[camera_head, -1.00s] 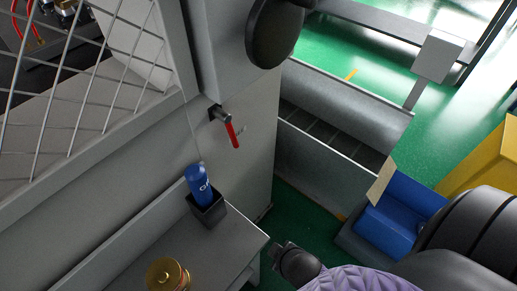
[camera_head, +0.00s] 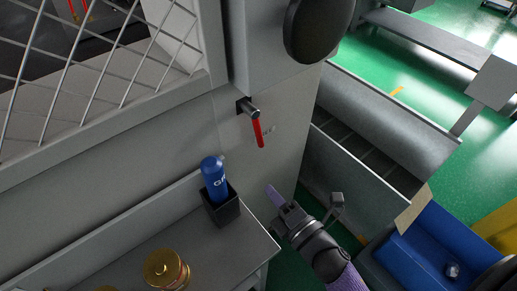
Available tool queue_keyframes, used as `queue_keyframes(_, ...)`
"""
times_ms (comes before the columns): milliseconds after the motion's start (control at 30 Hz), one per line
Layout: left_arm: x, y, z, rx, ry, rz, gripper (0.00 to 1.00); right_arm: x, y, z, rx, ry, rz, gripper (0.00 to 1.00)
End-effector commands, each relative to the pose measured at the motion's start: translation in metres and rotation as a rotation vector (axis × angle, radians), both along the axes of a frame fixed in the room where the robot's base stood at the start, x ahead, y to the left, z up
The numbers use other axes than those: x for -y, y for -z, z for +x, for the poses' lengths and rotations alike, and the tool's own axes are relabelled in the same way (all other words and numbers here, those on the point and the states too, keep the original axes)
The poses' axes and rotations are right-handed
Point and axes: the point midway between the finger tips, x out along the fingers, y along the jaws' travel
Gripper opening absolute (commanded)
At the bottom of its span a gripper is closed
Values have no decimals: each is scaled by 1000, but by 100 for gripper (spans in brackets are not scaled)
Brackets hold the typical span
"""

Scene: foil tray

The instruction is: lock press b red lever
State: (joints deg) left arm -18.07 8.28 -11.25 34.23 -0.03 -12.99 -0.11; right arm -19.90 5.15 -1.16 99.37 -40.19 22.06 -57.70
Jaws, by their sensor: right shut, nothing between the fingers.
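The red lever (camera_head: 258,132) hangs down from a dark pivot on the grey press panel, in the upper middle of the head view. It points down and slightly to the right. My right gripper (camera_head: 277,200) is below the lever and a little to its right, in front of the grey panel side. It is shut and empty, apart from the lever, with its tip pointing up and left. My left gripper is not in view.
A blue bottle (camera_head: 214,180) stands in a black holder (camera_head: 224,211) on the grey bench (camera_head: 205,250), left of my right gripper. A brass-coloured round object (camera_head: 165,269) sits on the bench. A blue bin (camera_head: 432,245) stands at the right. Wire mesh (camera_head: 100,60) covers the upper left.

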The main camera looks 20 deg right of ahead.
Motion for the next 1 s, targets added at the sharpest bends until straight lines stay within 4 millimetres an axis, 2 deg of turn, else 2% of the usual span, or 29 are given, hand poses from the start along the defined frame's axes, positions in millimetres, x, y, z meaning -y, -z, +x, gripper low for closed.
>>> queue_keyframes(167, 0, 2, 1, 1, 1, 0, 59, -3, 0, 11, 1, 1, 2, 0)
queue_keyframes(600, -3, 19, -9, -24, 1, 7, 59, -30, 1, 99, 1, 1, 2, 0)
queue_keyframes(700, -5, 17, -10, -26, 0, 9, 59, -12, -4, 107, -2, 2, 0, 0)
queue_keyframes(800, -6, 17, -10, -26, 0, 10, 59, -2, -6, 112, -2, 1, 0, 0)
queue_keyframes(1000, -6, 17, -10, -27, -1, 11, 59, 5, -7, 116, -3, 2, 3, 0)
